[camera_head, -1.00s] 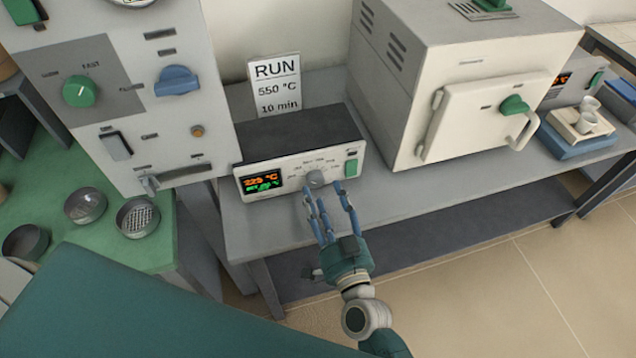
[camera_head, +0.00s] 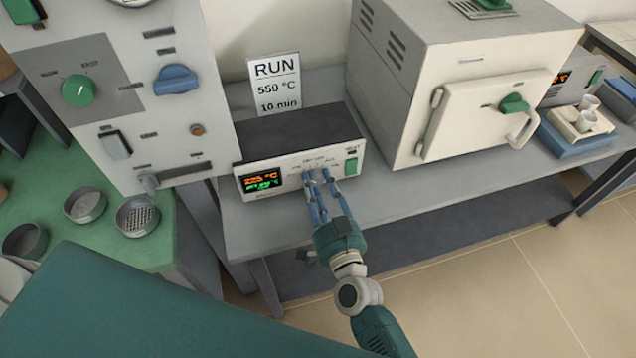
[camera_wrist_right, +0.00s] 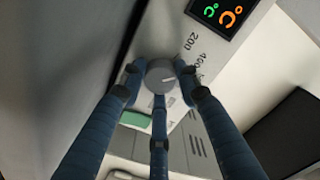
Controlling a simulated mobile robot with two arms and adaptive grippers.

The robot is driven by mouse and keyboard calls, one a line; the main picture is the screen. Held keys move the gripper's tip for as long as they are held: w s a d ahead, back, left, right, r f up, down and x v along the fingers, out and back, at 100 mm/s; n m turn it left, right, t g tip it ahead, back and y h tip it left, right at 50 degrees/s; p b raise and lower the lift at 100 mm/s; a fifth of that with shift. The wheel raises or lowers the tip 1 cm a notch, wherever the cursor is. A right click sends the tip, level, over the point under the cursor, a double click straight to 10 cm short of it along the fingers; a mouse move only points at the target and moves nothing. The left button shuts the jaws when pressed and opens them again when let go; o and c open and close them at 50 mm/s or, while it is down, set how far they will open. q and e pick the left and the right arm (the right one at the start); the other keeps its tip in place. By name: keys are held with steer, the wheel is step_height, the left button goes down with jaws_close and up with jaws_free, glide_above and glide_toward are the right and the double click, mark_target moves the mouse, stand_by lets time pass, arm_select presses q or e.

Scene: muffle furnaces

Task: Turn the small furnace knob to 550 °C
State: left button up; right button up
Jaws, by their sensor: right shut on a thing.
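The controller box (camera_head: 290,146) stands on the grey bench, its front panel facing me. Its display (camera_head: 261,182) shows an orange upper line that looks like 225 °C and a green lower line too small to read surely. The small round grey knob (camera_wrist_right: 160,76) sits on the panel right of the display, mostly hidden in the head view. My right gripper (camera_head: 317,177) has its blue fingers closed around the knob; the wrist view shows fingertips on its sides. The knob's mark and the scale numbers 200 and 400 show there. My left gripper is not in view.
A sign (camera_head: 276,84) reading RUN 550 °C 10 min stands behind the box. A large furnace (camera_head: 470,100) with a closed door stands to the right. A tall panel unit (camera_head: 125,90) stands close on the left. The bench front (camera_head: 400,190) is clear.

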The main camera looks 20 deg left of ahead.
steer(key=shift+r, duration=0.1)
steer(key=shift+w+d+r+m+b, duration=0.1)
steer(key=shift+m+b, duration=0.2)
steer(key=shift+m, duration=1.1)
steer(key=shift+w+m+b, duration=0.1)
steer(key=shift+m+b, duration=0.2)
steer(key=shift+m, duration=1.1)
steer(key=o, duration=1.1)
steer(key=shift+o, duration=0.2)
steer(key=shift+s, duration=0.1)
